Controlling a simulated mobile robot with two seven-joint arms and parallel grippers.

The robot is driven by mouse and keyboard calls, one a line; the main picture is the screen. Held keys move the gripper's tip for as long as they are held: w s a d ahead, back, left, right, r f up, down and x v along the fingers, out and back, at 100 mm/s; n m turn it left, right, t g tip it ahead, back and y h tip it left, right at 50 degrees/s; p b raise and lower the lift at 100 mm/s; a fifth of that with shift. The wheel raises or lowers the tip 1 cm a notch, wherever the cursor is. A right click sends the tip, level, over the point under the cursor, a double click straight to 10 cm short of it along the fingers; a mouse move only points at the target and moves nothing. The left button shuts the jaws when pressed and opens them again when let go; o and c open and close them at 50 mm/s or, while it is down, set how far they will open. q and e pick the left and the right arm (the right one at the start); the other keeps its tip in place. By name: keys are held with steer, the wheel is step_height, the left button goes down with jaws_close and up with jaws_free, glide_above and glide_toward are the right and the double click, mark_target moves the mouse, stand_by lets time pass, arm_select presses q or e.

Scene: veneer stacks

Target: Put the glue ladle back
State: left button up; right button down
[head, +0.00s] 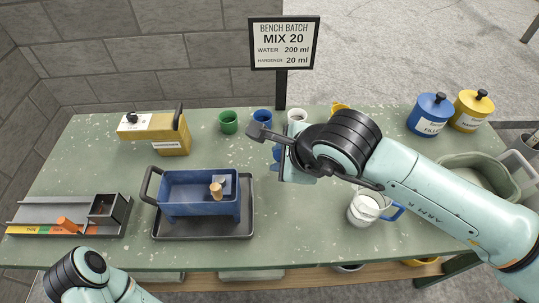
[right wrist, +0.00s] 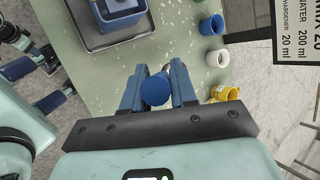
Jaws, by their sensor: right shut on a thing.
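My right gripper (head: 283,168) is above the middle of the bench, shut on a blue round-ended thing (right wrist: 155,89). This appears to be the glue ladle, with its grip seen end-on in the right wrist view. Only a bit of blue (head: 277,153) shows beside the fingers in the head view; its lower part is hidden by the gripper and arm. My left arm (head: 88,272) is at the bottom left of the head view, with its gripper out of that frame. Parts of the left arm show blurred in the right wrist view, too unclear to judge its jaws.
A blue trough (head: 190,206) with a wooden-handled tool stands on a dark tray (head: 247,220). A jug (head: 362,211) stands right; a low rack (head: 45,212) lies left.

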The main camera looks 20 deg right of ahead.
steer(key=shift+d, duration=0.1)
stand_by(0.3)
steer(key=shift+f, duration=0.1)
step_height(320, 180, down, 8)
steer(key=b, duration=0.3)
stand_by(0.3)
steer(key=shift+f, duration=0.4)
stand_by(0.5)
steer(key=shift+c, duration=1.4)
jaws_free()
